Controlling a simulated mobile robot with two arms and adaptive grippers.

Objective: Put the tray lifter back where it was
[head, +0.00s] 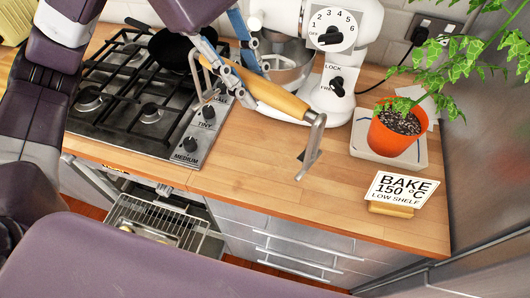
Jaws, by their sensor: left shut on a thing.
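The tray lifter (268,97) has a tan wooden handle and a bent metal end that hangs down at its right. My left gripper (228,72), with blue and grey fingers, is shut on the lifter near the handle's left end. The lifter is held slanting above the wooden worktop (262,155), in front of the white stand mixer. More metal of the lifter shows left of the gripper, above the hob's edge. Whether the metal end touches the worktop is hard to tell. My right gripper is not in view.
A gas hob (130,125) with a dark pan (172,50) is at the left. The stand mixer (345,65) stands behind. An orange plant pot (393,135) and a "BAKE 150 °C" sign (400,190) are at the right. A wire rack (205,240) sticks out of the oven below.

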